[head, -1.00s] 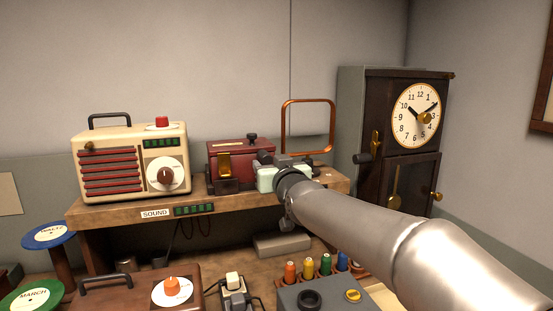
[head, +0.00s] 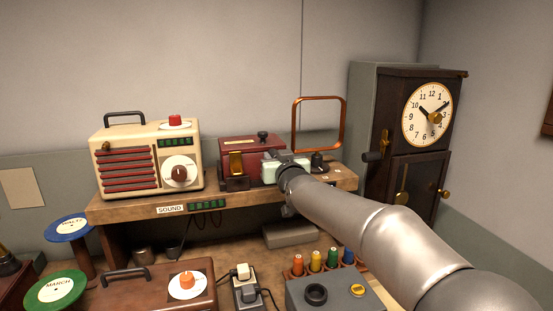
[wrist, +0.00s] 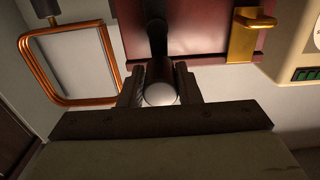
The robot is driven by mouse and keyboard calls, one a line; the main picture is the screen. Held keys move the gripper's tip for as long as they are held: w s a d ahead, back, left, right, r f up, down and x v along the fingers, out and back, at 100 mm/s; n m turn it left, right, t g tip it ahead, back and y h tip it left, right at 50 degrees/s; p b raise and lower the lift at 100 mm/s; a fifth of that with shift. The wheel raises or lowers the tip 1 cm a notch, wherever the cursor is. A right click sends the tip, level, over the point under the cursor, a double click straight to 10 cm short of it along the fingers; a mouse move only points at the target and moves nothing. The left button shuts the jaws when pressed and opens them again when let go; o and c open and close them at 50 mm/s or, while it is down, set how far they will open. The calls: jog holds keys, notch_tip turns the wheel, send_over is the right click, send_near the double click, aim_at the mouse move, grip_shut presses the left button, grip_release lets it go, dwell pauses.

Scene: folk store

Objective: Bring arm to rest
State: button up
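My gripper (wrist: 160,90) is at the front of the red box (head: 240,152) on the wooden shelf, at the far end of my outstretched arm. In the wrist view, its two dark fingers stand apart on either side of a dark rod with a rounded pale end (wrist: 160,94). I cannot tell whether the fingers touch it. The box's red side (wrist: 200,25) and its brass piece (wrist: 250,35) show beyond the fingers. In the head view, the fingertips are largely hidden by my wrist and a pale green-white block-like part.
A cream radio (head: 150,160) stands left of the red box. A copper loop (head: 320,98) and a black knob (head: 319,163) are close to the right. A dark clock cabinet (head: 400,175) stands farther right. Below my arm are colored spools (head: 331,259) and a grey box (head: 335,294).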

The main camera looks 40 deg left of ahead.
jog(key=shift+c, duration=0.8)
